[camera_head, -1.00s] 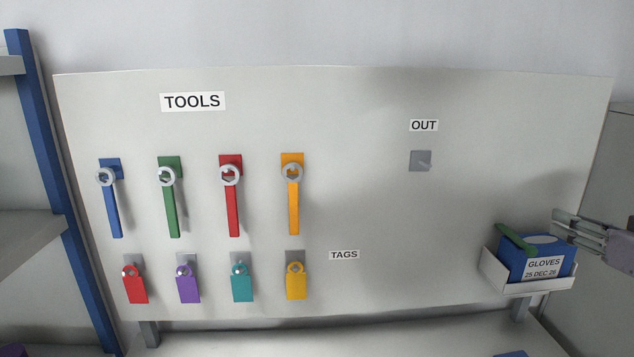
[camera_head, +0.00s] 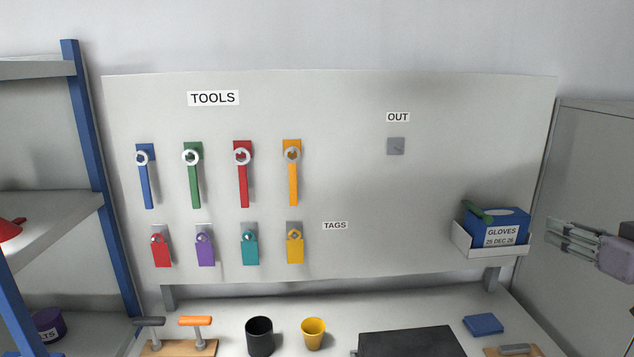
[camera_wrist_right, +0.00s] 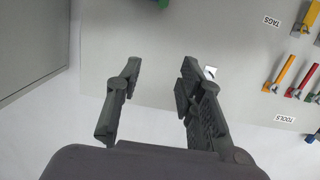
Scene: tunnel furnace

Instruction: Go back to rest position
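My right gripper (camera_head: 572,238) is at the right edge of the head view, to the right of the gloves box and in front of the grey cabinet. In the right wrist view its two fingers (camera_wrist_right: 158,82) stand apart with nothing between them, so it is open and empty. The tool board (camera_head: 440,200) lies beyond the fingers. My left gripper is in neither view.
The board holds several hanging wrenches and tags, the empty OUT hook (camera_head: 396,146) and the gloves box (camera_head: 497,232) in its holder. Below, the bench carries a black cup (camera_head: 260,336), a yellow cup (camera_head: 313,333) and a dark flat case (camera_head: 412,342). A shelf rack (camera_head: 85,150) stands left.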

